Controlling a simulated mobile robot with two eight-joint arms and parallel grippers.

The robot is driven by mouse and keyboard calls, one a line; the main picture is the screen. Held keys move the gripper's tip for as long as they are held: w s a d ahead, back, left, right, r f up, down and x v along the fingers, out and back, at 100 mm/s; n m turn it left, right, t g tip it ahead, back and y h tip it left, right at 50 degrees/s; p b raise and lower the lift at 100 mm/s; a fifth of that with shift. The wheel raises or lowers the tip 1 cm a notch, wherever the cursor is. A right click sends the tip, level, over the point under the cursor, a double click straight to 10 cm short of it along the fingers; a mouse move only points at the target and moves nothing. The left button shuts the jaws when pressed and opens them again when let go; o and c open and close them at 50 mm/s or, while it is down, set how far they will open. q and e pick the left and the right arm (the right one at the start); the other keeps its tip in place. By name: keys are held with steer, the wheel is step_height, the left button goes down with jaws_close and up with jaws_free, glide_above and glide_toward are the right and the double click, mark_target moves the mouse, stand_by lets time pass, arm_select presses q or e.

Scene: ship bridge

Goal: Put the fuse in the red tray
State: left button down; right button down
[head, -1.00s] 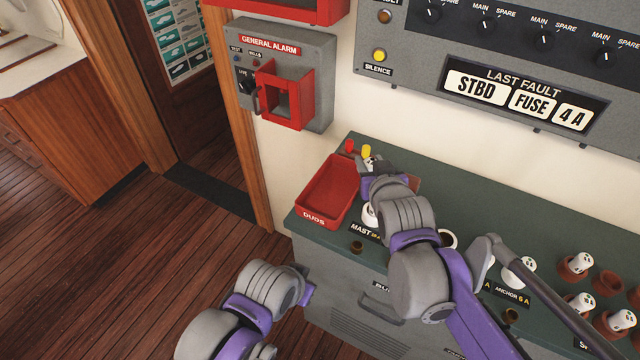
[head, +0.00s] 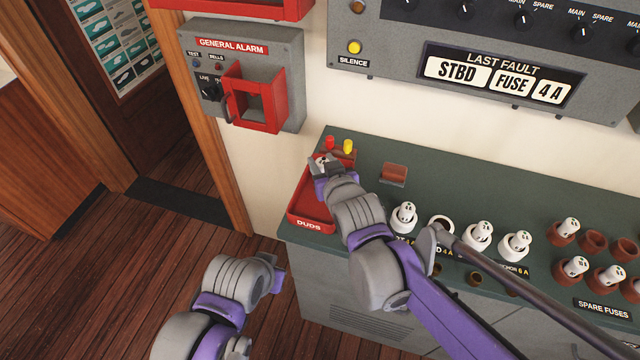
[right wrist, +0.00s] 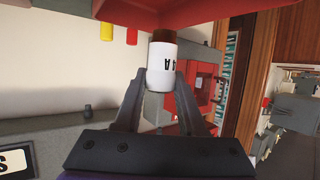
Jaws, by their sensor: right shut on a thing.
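The red tray (head: 313,212), labelled DUDS, sits at the left end of the green bench top. My right gripper (head: 324,164) is over the tray's far part, and my arm hides the tray's right side. In the right wrist view, my right gripper (right wrist: 160,95) is shut on a white fuse (right wrist: 161,68) marked 4 A with a brown end. That brown end points toward the red tray (right wrist: 170,10) at the top of the picture. Whether it touches the tray is unclear. My left gripper (head: 272,272) hangs low in front of the cabinet, its jaws unclear.
A red and a yellow peg (head: 348,146) stand behind the tray. A brown block (head: 394,173) and several white fuses in holders (head: 478,235) are to the right. The general alarm box (head: 245,75) is on the wall above the tray.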

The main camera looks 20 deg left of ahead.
steer(key=shift+f+b, duration=0.35)
steer(key=shift+f, duration=2.7)
steer(key=shift+f, duration=0.15)
steer(key=shift+c, duration=2.4)
jaws_free()
steer(key=shift+r, duration=0.2)
steer(key=v, duration=1.2)
steer(key=shift+p, duration=0.4)
